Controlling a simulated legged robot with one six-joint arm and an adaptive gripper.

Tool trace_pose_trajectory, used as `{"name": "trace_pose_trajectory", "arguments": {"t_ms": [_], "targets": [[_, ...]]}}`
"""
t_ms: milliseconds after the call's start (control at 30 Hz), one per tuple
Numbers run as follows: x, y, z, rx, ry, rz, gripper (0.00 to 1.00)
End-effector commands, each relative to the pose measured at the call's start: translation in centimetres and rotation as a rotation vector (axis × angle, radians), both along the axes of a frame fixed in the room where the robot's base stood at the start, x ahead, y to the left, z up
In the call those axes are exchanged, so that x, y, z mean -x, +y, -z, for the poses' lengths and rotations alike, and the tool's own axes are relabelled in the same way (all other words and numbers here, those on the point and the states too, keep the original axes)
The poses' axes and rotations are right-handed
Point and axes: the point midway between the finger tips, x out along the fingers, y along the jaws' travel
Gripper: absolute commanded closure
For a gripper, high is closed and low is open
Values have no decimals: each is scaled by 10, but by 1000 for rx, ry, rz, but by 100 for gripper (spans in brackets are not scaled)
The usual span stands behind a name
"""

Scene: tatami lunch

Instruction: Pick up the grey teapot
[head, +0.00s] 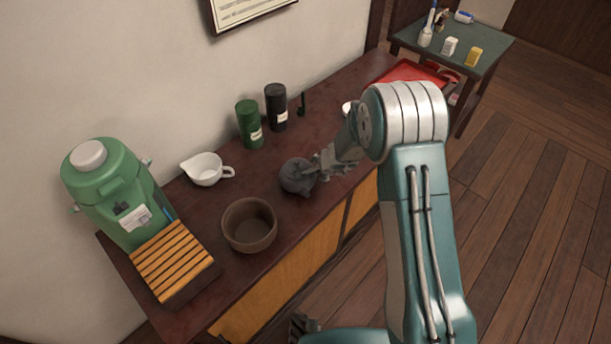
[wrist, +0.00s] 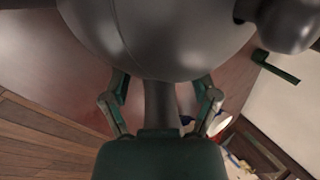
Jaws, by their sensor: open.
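The grey teapot (head: 296,177) stands on the dark wooden counter, near its front edge, in the head view. In the wrist view its round body (wrist: 165,40) fills the top of the picture, and its straight side handle (wrist: 160,105) points toward my palm. My gripper (head: 322,165) is at the right side of the teapot. In the wrist view my gripper (wrist: 160,92) is open, with one finger on each side of the handle and a visible gap on both sides. The handle's far end is hidden behind my palm.
A brown bowl (head: 249,226) and a white pouring cup (head: 206,169) stand left of the teapot. Green (head: 249,125) and black (head: 276,107) canisters stand behind it. A green dispenser (head: 105,190) is at the far left, a red tray (head: 412,73) at the far end.

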Motion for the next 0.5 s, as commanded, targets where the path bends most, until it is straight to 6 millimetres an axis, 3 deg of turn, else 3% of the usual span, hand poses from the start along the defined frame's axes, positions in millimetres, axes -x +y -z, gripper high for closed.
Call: {"name": "trace_pose_trajectory", "arguments": {"t_ms": [233,400,500], "targets": [[-1,0,2,0,0,0,22],[-1,0,1,0,0,0,98],[-1,0,2,1,1,0,100]]}}
